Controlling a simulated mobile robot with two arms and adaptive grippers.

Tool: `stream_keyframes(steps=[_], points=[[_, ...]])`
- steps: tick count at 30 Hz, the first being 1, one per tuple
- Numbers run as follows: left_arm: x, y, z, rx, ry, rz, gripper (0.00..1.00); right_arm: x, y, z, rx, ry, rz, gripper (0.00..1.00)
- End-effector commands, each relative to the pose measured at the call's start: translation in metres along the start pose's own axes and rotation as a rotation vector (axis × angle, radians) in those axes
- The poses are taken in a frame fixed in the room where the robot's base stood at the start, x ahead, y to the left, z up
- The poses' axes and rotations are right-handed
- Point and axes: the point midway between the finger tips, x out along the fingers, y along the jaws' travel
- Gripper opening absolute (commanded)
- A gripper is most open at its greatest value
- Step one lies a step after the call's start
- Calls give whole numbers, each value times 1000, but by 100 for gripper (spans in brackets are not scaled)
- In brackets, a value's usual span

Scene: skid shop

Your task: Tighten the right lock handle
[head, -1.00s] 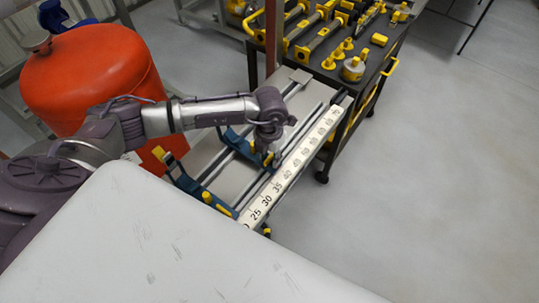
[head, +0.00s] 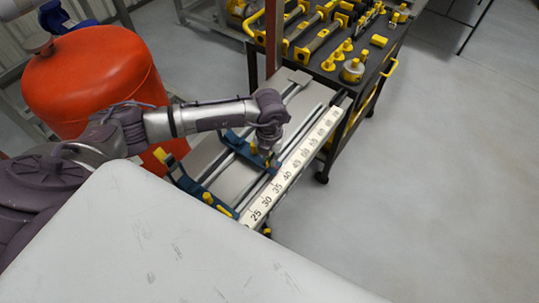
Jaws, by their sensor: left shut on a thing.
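A rail bench (head: 222,175) with a white number scale (head: 290,172) carries two blue carriages. The near carriage (head: 188,186) has yellow handles (head: 207,198) and stands clear of my arm. The far carriage (head: 233,139) lies beneath my left gripper (head: 267,151). A small yellow part (head: 254,150), which looks like the right lock handle, shows beside the fingers. The left gripper points down and is shut on this handle, most of which its wrist and fingers hide. My right gripper is not in view.
An orange-red tank (head: 95,78) stands behind my left arm. A black tool cart (head: 332,75) with yellow parts adjoins the far end of the bench. A pale surface (head: 170,245) fills the near left. The grey floor on the right is free.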

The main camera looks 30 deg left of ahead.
Motion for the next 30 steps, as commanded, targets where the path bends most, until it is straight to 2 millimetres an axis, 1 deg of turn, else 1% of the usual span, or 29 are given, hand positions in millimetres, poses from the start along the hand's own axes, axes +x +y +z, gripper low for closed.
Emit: stream_keyframes(steps=[2, 6, 9, 12, 20, 27, 30], points=[[0, 0, -1, -27, 2, 0, 0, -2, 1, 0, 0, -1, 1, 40], [-2, 0, -1, -187, 2, 0, 0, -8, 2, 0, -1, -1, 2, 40], [-1, 0, -1, -271, 2, 0, 0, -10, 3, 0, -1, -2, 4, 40], [0, 0, 0, -301, 1, 0, 0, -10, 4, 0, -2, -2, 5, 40], [0, 0, 0, -315, 1, 0, 0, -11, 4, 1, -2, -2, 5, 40], [-2, 0, -1, -540, 2, 0, 0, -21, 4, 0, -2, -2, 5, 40], [0, 0, -1, -591, 2, 0, 0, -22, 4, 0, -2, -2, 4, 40]])
